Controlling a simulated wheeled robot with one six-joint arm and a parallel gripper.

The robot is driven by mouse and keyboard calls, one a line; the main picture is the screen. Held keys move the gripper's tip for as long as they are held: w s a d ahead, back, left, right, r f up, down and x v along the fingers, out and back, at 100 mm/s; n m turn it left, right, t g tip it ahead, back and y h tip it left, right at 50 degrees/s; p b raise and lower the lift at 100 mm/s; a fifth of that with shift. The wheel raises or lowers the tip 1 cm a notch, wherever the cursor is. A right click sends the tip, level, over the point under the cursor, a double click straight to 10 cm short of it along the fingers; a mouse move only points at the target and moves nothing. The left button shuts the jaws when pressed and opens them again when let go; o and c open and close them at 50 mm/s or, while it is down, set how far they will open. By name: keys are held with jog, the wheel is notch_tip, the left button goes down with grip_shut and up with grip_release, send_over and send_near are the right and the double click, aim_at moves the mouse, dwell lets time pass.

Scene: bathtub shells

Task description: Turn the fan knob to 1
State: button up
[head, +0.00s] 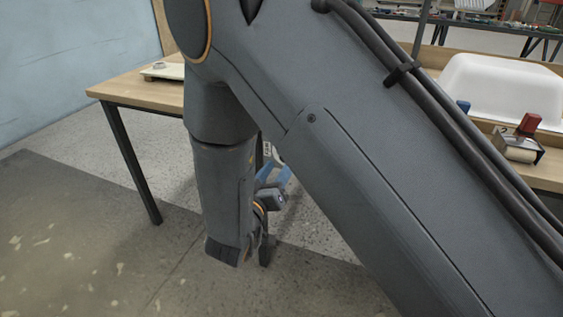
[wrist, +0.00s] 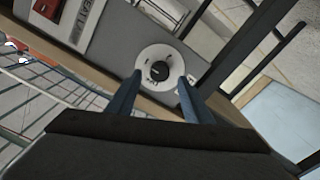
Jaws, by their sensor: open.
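In the wrist view, the fan knob (wrist: 159,72) is a small dark knob at the centre of a round white dial (wrist: 150,54). Its setting is too small to read. My gripper (wrist: 159,80) is open, with one blue finger on each side of the dial's near part. In the head view my gripper (head: 275,178) is partly hidden behind my arm, and the knob cannot be made out.
A grey panel (wrist: 108,45) with a white label lies left of the dial. A wire rack (wrist: 40,85) is at the left. In the head view, a wooden table (head: 125,86) stands left, and a white tub shell (head: 500,88) and a tape dispenser (head: 518,148) are right.

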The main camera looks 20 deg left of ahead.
jog(key=shift+s+a, duration=0.15)
jog(key=shift+s, duration=2.2)
